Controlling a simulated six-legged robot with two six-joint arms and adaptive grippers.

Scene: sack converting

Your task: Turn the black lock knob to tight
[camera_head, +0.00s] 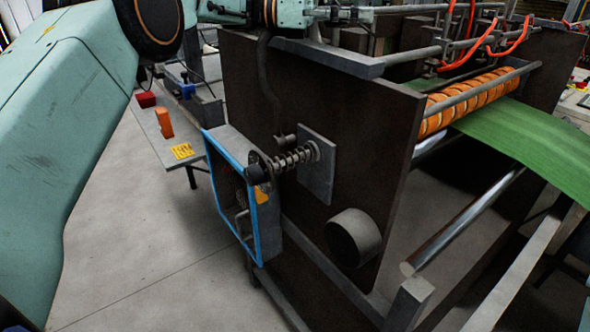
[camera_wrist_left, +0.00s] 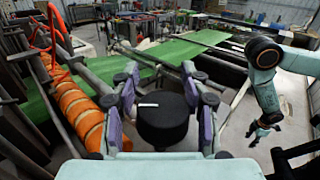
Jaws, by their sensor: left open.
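The black lock knob (camera_wrist_left: 165,128) is a round black cylinder with a white mark on its top, seen in the left wrist view. It sits between the spread fingers of my left gripper (camera_wrist_left: 161,80), with gaps visible on both sides. The white mark points roughly across the picture. In the head view my left gripper (camera_head: 345,14) shows only partly at the top edge, and I cannot make out the knob there. My right gripper (camera_wrist_left: 263,130) hangs at the right of the left wrist view, apart from the knob and too small to tell its opening.
A dark machine side plate (camera_head: 310,110) carries a spring shaft (camera_head: 292,160) and a blue-framed box (camera_head: 213,165). Orange rollers (camera_head: 475,98) and a green sheet (camera_head: 540,145) lie to the right. Grey floor (camera_head: 140,250) is clear at left.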

